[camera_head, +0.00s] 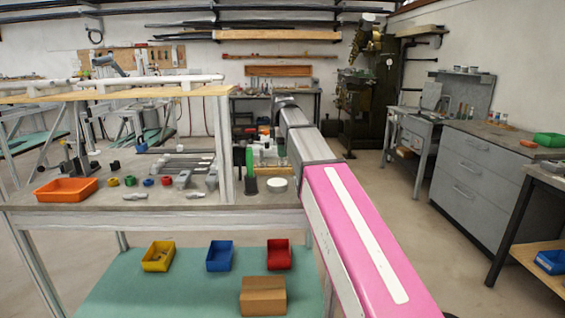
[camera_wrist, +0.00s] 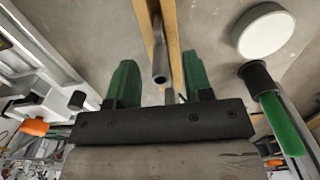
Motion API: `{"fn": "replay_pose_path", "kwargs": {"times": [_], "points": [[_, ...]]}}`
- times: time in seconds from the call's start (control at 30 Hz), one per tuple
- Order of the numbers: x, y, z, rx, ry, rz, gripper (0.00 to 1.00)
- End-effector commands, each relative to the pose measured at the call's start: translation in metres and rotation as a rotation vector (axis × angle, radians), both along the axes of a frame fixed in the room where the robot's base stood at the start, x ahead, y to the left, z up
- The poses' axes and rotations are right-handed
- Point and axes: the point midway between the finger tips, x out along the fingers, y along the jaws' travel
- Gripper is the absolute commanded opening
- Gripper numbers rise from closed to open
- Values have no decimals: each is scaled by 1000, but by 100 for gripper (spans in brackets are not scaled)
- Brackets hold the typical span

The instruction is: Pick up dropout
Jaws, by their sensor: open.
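My gripper (camera_wrist: 160,62) is open, with its two green fingers apart in the wrist view. A grey metal tube end (camera_wrist: 160,72) shows between the fingers, along a wooden strip (camera_wrist: 173,30); I cannot tell its distance, and nothing is clamped. In the head view, small grey metal parts (camera_head: 183,178) lie on the bench, with another grey part (camera_head: 211,180) to their right. I cannot tell for sure which is the dropout. My arm crosses the head view, and the gripper's fingers are not clear there.
An upright post (camera_head: 225,150) and raised shelf (camera_head: 150,95) stand close to my arm. Bins and a cardboard box (camera_head: 263,296) sit below.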

Motion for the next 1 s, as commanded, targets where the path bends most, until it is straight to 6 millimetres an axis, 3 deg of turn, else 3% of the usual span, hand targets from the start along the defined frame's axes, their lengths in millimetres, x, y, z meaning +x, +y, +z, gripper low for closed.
{"fn": "replay_pose_path", "kwargs": {"times": [0.17,0.4,0.57,1.0], "points": [[-1,-1,-22,0,0,0,47],[0,0,-24,0,0,0,47],[0,0,-24,0,0,0,0],[1,0,-15,0,-2,0,0]]}}
